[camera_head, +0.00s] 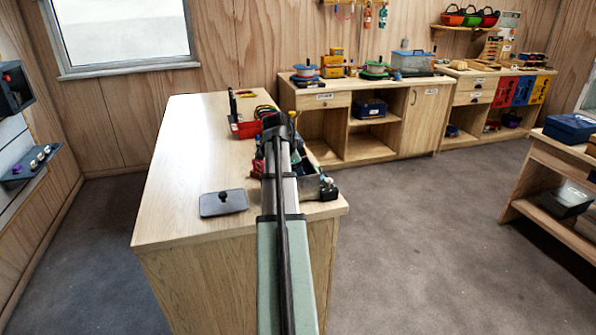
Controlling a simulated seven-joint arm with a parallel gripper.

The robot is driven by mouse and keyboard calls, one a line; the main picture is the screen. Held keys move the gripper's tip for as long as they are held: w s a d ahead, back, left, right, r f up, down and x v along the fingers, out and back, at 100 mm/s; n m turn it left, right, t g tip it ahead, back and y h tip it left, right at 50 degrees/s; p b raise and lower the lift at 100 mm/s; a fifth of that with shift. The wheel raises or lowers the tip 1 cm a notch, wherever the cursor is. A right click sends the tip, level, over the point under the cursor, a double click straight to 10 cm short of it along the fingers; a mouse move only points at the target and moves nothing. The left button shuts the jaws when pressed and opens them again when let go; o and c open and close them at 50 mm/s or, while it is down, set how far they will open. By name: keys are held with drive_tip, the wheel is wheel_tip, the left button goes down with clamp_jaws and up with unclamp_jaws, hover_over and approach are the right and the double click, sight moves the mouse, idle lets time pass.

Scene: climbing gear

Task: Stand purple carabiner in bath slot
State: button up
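My arm reaches forward over the wooden counter (185,150), and its dark far end, at my gripper (274,122), is above the counter's right part. The fingers are too small and hidden to tell open from shut, or whether anything is held. I cannot pick out a purple carabiner for certain. A small purple item (16,169) sits on a blue-grey ledge (30,176) at the left wall, but its shape is unclear. No bath slot can be identified. A grey open bin (312,188) with mixed items is partly hidden behind my arm.
A dark flat plate with a knob (223,203) lies near the counter's front. A red tray (246,130) with upright tools and coiled cords stands farther back. The counter's left side is bare. Cabinets (385,104) line the back wall; a shelf unit (556,165) stands right. Open floor lies between.

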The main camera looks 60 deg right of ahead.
drive_tip(key=shift+r, duration=0.1)
drive_tip(key=v, duration=1.3)
drive_tip(key=shift+a+r, duration=0.25)
